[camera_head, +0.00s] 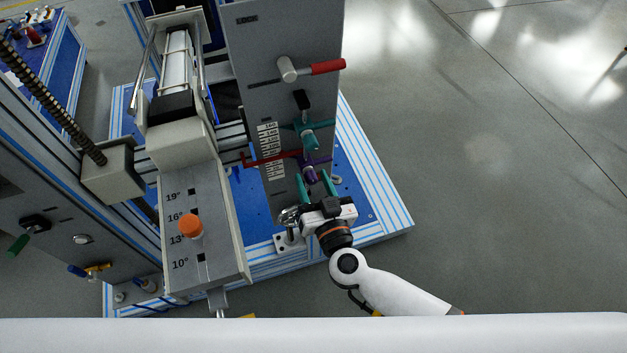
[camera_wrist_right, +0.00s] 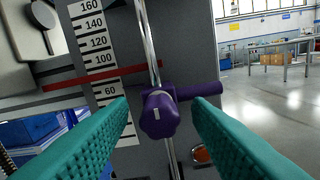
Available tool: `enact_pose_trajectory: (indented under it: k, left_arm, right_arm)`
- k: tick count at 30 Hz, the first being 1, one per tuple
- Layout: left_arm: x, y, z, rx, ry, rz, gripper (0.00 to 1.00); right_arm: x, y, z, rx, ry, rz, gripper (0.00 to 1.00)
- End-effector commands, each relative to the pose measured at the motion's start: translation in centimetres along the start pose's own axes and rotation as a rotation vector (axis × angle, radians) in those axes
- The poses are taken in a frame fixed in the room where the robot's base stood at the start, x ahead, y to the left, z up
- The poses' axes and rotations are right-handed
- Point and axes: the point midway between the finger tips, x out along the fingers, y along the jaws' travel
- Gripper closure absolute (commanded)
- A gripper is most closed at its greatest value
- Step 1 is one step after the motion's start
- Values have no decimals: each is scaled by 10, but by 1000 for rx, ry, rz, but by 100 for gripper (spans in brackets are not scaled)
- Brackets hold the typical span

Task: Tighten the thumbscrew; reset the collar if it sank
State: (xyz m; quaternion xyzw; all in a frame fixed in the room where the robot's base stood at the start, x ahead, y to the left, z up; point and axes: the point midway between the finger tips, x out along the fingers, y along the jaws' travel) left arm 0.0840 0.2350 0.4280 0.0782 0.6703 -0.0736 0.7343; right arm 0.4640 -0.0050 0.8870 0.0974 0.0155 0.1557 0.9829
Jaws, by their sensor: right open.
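The purple thumbscrew (camera_wrist_right: 159,115) faces the camera in the right wrist view, with its purple collar (camera_wrist_right: 207,90) around a vertical rod. The purple collar also shows in the head view (camera_head: 310,173). A red pointer (camera_wrist_right: 68,84) reaches left across the scale (camera_wrist_right: 97,42), between the 100 and 60 marks. My right gripper (camera_head: 316,187) is open, its teal fingers on either side of the thumbscrew in the wrist view, with gaps on both sides. Whether the thumbscrew is loose cannot be told. My left gripper is not in view.
A teal collar (camera_head: 309,138) sits farther up the same grey panel. A red-handled lever (camera_head: 318,68) is above it. An orange knob (camera_head: 190,225) sits on the angled plate at left. Open floor (camera_head: 490,150) lies to the right.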

Motion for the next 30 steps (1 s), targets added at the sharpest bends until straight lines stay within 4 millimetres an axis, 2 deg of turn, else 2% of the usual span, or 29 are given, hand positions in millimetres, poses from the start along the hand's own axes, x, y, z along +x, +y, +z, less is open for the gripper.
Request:
enact_pose_trajectory:
  k: [9, 17, 25, 30]
  left_arm:
    - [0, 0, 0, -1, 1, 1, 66]
    - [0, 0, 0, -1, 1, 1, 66]
    - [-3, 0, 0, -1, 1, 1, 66]
    - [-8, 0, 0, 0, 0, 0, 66]
  right_arm:
    - [2, 0, 0, 0, 1, 0, 57]
    - [2, 0, 0, 0, 0, 0, 99]
    - [2, 0, 0, 25, 0, -1, 100]
    - [1, 1, 1, 100, 3, -1, 100]
